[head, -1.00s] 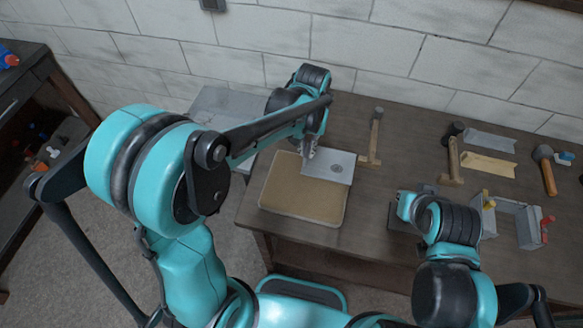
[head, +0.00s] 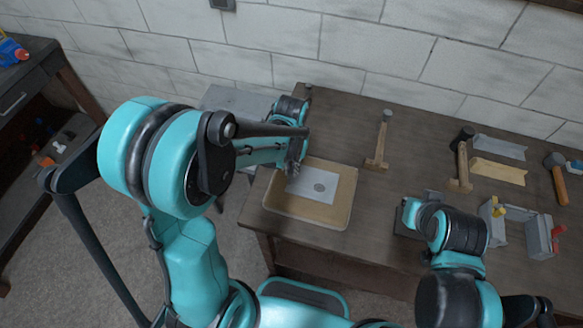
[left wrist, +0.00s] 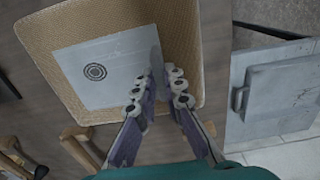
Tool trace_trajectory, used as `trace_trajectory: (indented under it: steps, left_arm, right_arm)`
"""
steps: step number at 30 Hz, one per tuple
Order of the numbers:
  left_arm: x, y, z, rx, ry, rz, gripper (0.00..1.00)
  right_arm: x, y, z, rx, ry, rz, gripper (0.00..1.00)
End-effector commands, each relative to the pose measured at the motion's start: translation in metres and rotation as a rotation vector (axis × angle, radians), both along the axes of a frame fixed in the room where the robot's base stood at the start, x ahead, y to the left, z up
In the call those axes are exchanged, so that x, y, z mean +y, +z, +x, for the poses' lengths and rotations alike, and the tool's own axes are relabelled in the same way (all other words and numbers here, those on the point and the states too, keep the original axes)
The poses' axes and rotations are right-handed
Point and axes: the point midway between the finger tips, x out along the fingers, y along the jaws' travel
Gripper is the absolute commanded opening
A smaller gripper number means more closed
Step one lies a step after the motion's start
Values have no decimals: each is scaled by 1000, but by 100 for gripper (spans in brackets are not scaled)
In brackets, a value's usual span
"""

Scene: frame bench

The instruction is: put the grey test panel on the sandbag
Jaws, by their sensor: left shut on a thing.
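The grey test panel (head: 338,184) is a flat light-grey plate with a ring mark. It lies level over the tan sandbag (head: 305,211), within its outline; whether it bears fully on the bag I cannot tell. In the left wrist view the panel (left wrist: 112,72) shows a raised strip at its edge beside the fingers, and woven sandbag (left wrist: 187,25) shows around it. My left gripper (head: 293,168) is shut on that edge of the panel; its fingers also show in the left wrist view (left wrist: 164,85). My right arm is at the right; its fingers are hidden.
The sandbag lies on the brown bench (head: 375,205) near its left end. Farther right are another hammer (head: 461,160), metal strips, a mallet (head: 557,177) and a grey clamp frame (head: 540,235). A grey surface (head: 236,102) adjoins at left.

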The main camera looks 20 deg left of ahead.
Motion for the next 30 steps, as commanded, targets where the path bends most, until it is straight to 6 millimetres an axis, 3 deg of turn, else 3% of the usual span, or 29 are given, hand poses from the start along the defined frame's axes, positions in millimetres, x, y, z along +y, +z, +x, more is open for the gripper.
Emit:
trace_trajectory:
  steps: [3,4,6,17,20,30]
  left_arm:
    - [0,-4,0,0,0,0,0]
    - [0,-3,0,0,0,0,18]
    - [0,-3,0,0,0,0,30]
    - [0,2,0,0,0,0,30]
    - [0,15,0,0,0,0,30]
    - [0,89,0,0,0,0,30]
  right_arm:
    - [0,-5,0,0,0,0,0]
    - [0,-3,0,0,0,0,0]
    - [0,-3,0,0,0,0,0]
    - [0,2,0,0,0,0,0]
    - [0,4,0,0,0,0,0]
    - [0,21,0,0,0,0,0]
